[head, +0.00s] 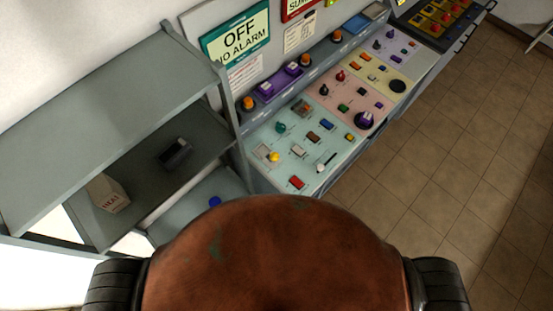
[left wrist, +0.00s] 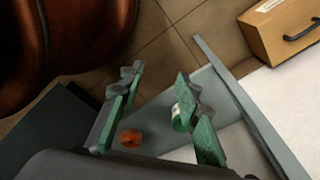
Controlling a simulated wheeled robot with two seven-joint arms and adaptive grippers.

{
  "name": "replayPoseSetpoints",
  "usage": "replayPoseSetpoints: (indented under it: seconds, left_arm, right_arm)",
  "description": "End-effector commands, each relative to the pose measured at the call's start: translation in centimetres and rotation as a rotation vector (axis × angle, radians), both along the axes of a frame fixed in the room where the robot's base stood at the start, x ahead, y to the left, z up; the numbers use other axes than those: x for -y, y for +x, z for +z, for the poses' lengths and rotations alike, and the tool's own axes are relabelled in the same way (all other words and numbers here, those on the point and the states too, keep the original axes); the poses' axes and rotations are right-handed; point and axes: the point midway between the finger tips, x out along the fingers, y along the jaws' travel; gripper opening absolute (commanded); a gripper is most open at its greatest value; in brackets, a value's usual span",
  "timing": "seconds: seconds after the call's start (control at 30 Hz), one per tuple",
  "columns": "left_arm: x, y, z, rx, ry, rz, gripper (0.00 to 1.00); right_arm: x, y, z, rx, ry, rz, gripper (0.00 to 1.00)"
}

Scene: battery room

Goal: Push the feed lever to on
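A sloped control desk runs along the wall in the head view. Its nearest panel, pale teal (head: 262,137), carries buttons, knobs and a small lever-like control (head: 321,166) near its front edge. The labels are too small to read, so I cannot tell whether this is the feed lever or how it is set. My left gripper (left wrist: 156,100) shows only in the left wrist view, with its green-padded fingers apart and nothing between them. It is not at the desk controls in the head view. My right gripper is in neither view.
A grey shelf unit (head: 120,115) stands left of the desk, holding a small box (head: 107,193) and a dark device (head: 175,153). A sign (head: 238,38) reads "OFF NO ALARM". Tiled floor right of the desk is clear. A tan case (left wrist: 283,28) shows in the wrist view.

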Motion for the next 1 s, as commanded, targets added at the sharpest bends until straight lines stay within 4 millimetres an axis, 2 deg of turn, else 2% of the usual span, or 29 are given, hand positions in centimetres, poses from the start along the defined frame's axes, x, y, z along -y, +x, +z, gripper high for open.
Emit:
replayPoseSetpoints:
  seconds: [0.17, 0.4, 0.53, 0.63, 0.9, 1.0]
  left_arm:
    - [0.0, -0.2, -3.0, -0.003, -0.001, 0.0, 0.17]
    - [0.0, -0.7, -9.5, -0.011, -0.001, 0.0, 0.01]
    - [0.0, -1.1, -12.2, -0.017, -0.001, -0.001, 0.0]
    - [0.0, -1.2, -12.9, -0.019, 0.0, -0.001, 0.0]
    - [0.0, -1.1, -12.5, -0.018, -0.001, -0.001, 0.0]
    - [0.0, -1.1, -12.5, -0.018, -0.001, -0.001, 0.0]
  right_arm:
    - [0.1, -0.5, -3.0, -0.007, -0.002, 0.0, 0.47]
    - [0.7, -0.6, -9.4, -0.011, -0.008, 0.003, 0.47]
    - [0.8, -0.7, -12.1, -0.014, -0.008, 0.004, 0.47]
    - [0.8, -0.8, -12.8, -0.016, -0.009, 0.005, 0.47]
    - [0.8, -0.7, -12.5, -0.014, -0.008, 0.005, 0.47]
    - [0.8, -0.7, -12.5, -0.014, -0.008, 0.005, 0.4]
